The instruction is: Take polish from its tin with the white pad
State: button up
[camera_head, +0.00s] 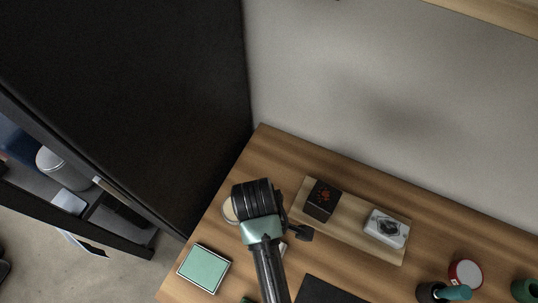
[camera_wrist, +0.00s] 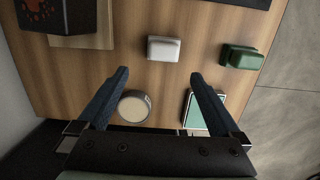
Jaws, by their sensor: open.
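The white pad (camera_wrist: 163,49) lies on the wooden bench in the wrist view, just beyond my fingertips and roughly centred between them. In the head view it is mostly hidden by my arm. A round tin (camera_wrist: 134,106) with a cream-coloured top stands between my fingers' lines, nearer the left finger; in the head view its edge (camera_head: 228,210) shows left of my wrist. My gripper (camera_wrist: 160,76) is open and empty, above the bench. A green pad (camera_wrist: 241,56) lies right of the white one.
A pale-framed mint-green square (camera_wrist: 203,110) lies near the bench edge, partly behind my right finger. A wooden board (camera_head: 349,232) bears a black box (camera_head: 322,200) and a white device (camera_head: 386,228). A red-rimmed round container (camera_head: 466,273) stands right. A black cabinet stands left.

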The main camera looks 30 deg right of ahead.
jog(key=f, duration=0.2)
jog(key=s+f, duration=0.1)
jog(key=f, duration=0.4)
jog(key=shift+s+b, duration=0.3)
jog(key=shift+s, duration=0.05)
jog(key=shift+d+f, duration=0.15)
jog(key=shift+f, duration=1.35)
jog(key=shift+d+f, duration=0.15)
jog(key=shift+f, duration=1.3)
jog(key=c, duration=1.2)
